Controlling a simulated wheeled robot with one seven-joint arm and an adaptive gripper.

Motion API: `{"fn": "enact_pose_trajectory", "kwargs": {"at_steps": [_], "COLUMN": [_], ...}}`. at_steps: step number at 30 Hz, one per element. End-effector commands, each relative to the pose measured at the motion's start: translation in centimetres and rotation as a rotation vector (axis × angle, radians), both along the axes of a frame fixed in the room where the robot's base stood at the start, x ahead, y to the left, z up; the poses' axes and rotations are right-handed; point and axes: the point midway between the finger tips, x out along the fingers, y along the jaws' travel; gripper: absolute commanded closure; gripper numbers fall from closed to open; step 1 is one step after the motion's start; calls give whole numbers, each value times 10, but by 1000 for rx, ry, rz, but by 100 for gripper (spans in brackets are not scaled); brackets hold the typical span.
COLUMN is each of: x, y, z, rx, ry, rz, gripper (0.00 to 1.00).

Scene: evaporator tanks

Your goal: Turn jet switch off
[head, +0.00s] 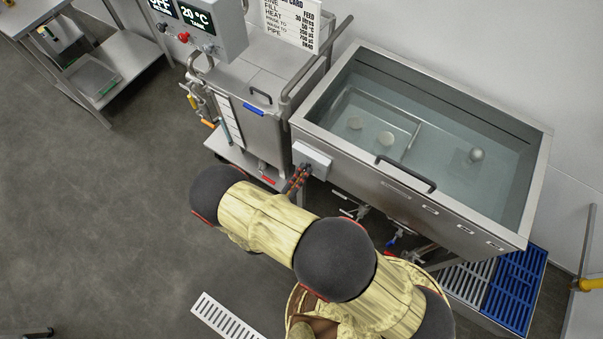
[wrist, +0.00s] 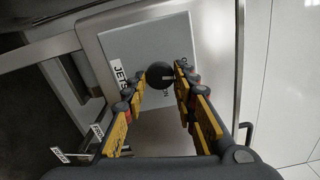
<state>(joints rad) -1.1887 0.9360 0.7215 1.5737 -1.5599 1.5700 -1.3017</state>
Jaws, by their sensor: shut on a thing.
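The jet switch is a round black knob (wrist: 160,75) on the face of a pale grey box (wrist: 137,43) with a white "JETS" label (wrist: 121,74) in the wrist view. My gripper (wrist: 160,79) has its yellow and black fingers on both sides of the knob and is shut on it. In the head view the box (head: 312,155) is mounted on the front left of a steel water tank. My gripper (head: 301,173) reaches the box's lower front there, and the knob is hidden. The knob's pointer direction cannot be made out.
The open water tank (head: 345,140) has a dark handle (head: 406,174) to the right of the box. Valves and pipes (head: 362,210) sit beneath it. A steel evaporator unit (head: 262,90) stands close on the left. Open floor (head: 110,210) lies to the left.

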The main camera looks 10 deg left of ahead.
Motion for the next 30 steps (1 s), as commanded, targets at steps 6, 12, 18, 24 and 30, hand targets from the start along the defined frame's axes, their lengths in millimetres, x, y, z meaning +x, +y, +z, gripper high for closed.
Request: {"fn": "enact_pose_trajectory", "kwargs": {"at_steps": [6, 12, 18, 24, 30], "x": [0, 0, 0, 0, 0], "y": [1, 1, 1, 1, 1], "z": [1, 1, 0, 0, 0], "rx": [-105, -160, -179, -180, -179], "ry": [44, 67, 75, 75, 75], "rz": [2, 2, 2, 2, 2], "gripper": [97, 97, 97, 97, 69]}}
